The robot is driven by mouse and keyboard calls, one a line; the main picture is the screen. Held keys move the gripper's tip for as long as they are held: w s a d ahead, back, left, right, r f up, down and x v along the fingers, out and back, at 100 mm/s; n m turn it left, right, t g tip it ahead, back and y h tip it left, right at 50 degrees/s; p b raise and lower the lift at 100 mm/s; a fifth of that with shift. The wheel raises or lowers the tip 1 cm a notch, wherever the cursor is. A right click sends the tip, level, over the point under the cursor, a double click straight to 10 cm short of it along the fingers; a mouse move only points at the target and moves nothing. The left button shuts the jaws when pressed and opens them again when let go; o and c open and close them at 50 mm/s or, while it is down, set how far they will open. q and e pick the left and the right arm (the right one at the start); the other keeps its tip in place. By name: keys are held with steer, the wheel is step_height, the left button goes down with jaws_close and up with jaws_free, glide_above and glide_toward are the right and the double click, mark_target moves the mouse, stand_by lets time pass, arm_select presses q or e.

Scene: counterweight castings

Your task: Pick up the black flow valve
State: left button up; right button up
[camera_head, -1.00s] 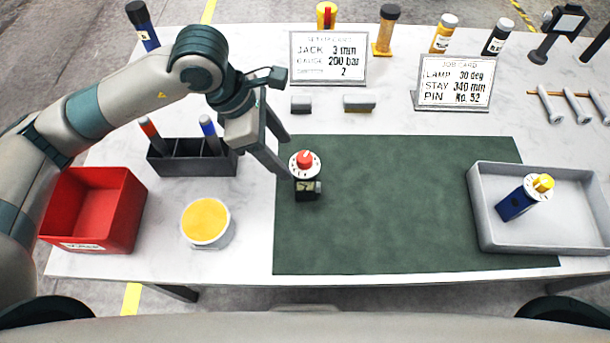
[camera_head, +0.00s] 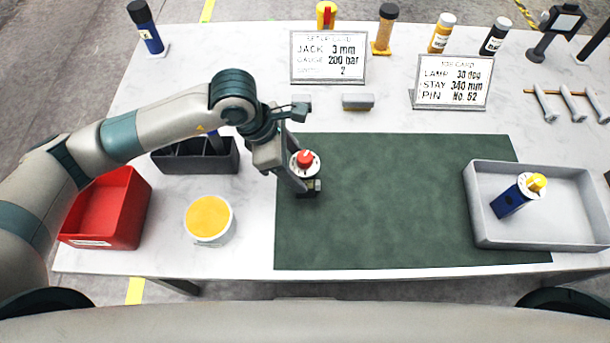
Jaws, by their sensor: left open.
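The black flow valve (camera_head: 313,187) stands upright near the left edge of the green mat (camera_head: 400,215). It has a white dial and a red knob on top. My left gripper (camera_head: 300,182) is open and is right at the valve, its fingers reaching down at the valve's left and back side. The fingers hide part of the valve's body, and I cannot tell whether they touch it. My right gripper is not in view.
A grey tray (camera_head: 481,232) at the right holds a blue valve (camera_head: 510,201) with a yellow knob. A red bin (camera_head: 105,212), a yellow-topped tub (camera_head: 209,218) and a dark holder (camera_head: 225,161) stand at the left. Two cards (camera_head: 328,57) stand behind. Most of the mat is clear.

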arm_select(q)
steer(key=p+x, duration=0.1)
steer(key=x, duration=0.3)
steer(key=shift+d+f, duration=0.15)
steer(key=shift+f, duration=0.3)
steer(key=c, duration=1.3)
steer(key=shift+r, duration=0.1)
